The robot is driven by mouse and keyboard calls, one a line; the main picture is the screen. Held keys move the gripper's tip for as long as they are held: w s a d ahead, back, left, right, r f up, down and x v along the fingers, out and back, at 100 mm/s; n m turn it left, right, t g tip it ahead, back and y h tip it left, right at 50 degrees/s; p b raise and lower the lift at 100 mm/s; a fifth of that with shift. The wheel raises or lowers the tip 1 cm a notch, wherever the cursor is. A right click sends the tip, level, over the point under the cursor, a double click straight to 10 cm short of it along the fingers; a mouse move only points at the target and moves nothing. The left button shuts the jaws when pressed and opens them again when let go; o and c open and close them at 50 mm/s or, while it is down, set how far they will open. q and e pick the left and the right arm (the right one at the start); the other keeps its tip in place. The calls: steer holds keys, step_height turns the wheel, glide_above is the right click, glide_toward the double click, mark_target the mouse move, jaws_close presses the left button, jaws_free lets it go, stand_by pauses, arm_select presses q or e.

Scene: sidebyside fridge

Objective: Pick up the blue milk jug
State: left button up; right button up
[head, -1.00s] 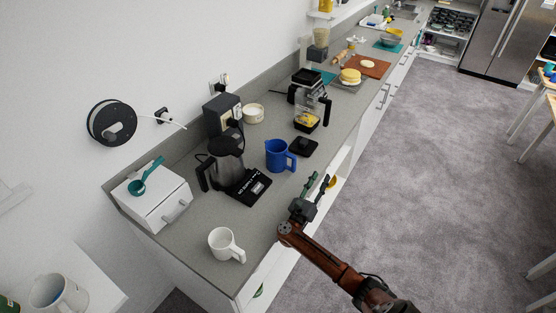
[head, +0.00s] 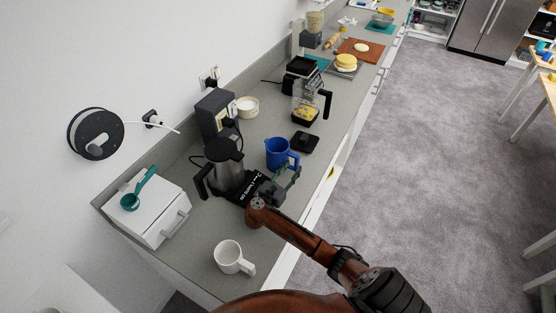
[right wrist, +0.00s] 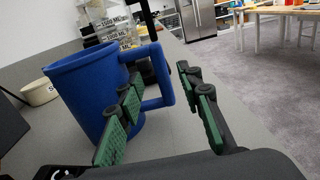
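The blue milk jug (head: 277,152) stands upright on the grey counter, with its handle toward the right. It fills the left of the right wrist view (right wrist: 83,92). My right gripper (head: 286,178) is open at the near side of the jug, by the handle. In the right wrist view, one green-padded finger overlaps the jug's body and handle opening, and the other is to the right of the handle. I cannot tell whether either finger touches the jug. My left gripper is not in view.
A metal jug with a black handle (head: 228,172) stands left of the blue jug. A black scale (head: 305,142) lies to its right, and a blender-like glass jug (head: 306,102) stands behind that. A white mug (head: 229,256) stands nearer me.

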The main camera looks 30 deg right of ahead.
mark_target(296, 165)
steer(key=x, duration=0.4)
steer(key=shift+f+p, duration=0.3)
steer(key=shift+p, duration=0.05)
steer(key=shift+d, duration=0.35)
steer(key=shift+w+d+f, duration=0.15)
steer(key=c, duration=0.7)
jaws_close()
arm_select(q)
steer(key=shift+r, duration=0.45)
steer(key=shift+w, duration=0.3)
